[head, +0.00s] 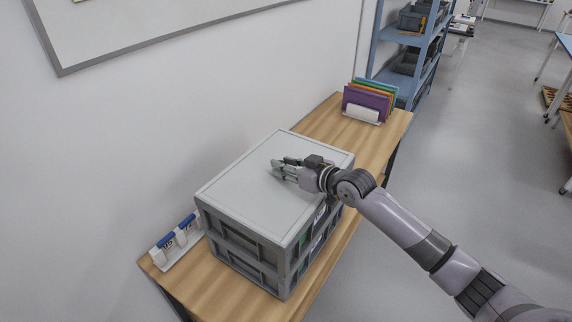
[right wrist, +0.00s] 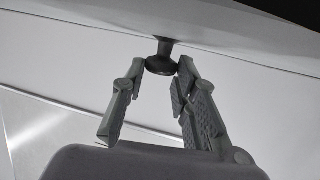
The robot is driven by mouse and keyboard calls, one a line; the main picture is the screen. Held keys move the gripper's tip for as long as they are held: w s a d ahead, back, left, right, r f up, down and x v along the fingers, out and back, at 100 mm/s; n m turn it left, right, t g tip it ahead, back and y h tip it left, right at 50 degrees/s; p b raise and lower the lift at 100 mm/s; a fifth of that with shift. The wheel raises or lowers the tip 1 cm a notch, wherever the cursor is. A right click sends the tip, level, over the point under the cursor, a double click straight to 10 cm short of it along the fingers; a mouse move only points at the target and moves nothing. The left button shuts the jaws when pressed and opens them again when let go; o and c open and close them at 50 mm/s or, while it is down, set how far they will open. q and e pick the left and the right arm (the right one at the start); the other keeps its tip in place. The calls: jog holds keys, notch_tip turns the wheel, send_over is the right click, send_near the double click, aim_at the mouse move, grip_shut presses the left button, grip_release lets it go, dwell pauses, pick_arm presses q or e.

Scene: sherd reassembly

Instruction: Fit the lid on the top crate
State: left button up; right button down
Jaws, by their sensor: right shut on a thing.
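Two grey crates are stacked on a wooden table. The light grey lid (head: 238,188) lies over the top crate (head: 236,230), covering its opening, and looks level and lined up with its rim. I cannot tell whether it is fully seated. The lower crate (head: 245,264) is directly beneath. My right gripper (head: 274,168) is low over the lid, reaching in from the right. In the right wrist view, its fingers (right wrist: 161,70) are shut on a dark knob (right wrist: 160,64) of the lid. The fingers hide the knob in the head view. My left gripper is out of view.
The wooden table (head: 328,124) runs along a white wall. A white holder with blue-topped items (head: 180,238) sits left of the crates, close to them. Coloured folders (head: 368,101) stand in a rack at the far end. A blue shelf (head: 410,50) stands beyond.

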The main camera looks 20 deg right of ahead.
jog(key=shift+r, duration=0.1)
jog(key=c, duration=1.2)
grip_release()
jog(key=shift+c, duration=0.2)
jog(key=shift+o, duration=0.3)
jog(key=shift+s, duration=0.1)
notch_tip(320, 180, up, 3)
send_over(318, 198)
jog(key=shift+w+a, duration=0.2)
jog(key=shift+w, duration=0.2)
jog(key=shift+s+d+r, duration=0.2)
jog(key=shift+s+r, duration=0.05)
jog(key=shift+s, duration=0.15)
jog(key=shift+f, duration=0.1)
